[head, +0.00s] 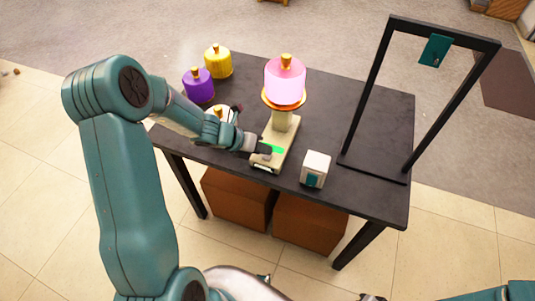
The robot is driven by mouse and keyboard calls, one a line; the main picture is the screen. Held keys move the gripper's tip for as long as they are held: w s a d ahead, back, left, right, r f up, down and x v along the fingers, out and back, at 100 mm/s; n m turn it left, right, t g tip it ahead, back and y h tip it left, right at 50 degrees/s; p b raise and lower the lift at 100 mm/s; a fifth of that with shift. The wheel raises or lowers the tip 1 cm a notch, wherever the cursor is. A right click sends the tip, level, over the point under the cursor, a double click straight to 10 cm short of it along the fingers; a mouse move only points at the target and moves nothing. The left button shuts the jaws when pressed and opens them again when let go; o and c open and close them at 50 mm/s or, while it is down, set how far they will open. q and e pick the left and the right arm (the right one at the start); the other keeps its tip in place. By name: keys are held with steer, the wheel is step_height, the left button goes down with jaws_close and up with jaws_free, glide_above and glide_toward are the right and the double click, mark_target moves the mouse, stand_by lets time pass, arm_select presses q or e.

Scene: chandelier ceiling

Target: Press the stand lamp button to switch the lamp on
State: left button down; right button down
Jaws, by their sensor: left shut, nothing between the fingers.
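The stand lamp (285,82) stands upright on the dark table, with a bright pink shade, a gold knob on top and a gold rim below. Its cream base (287,138) runs toward the table's near edge. A green button (276,149) shows on the base. My left gripper (265,150) is shut and empty, with its tip over the base at the left side of the green patch. It hides part of the button, and I cannot tell whether they touch. My right arm shows at the bottom right; a dark tip (372,297) at the bottom edge may be its gripper.
The table (376,190) also holds a white box (315,168) right of the base and a black frame (380,85) with a teal tag. Purple (198,85) and yellow (217,62) gold-topped shades stand at the back left. Brown boxes (310,222) sit under the table.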

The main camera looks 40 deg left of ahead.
mark_target(264, 156)
arm_select(q)
steer(key=shift+r+p, duration=2.85)
steer(key=shift+r, duration=0.2)
steer(key=shift+f, duration=0.1)
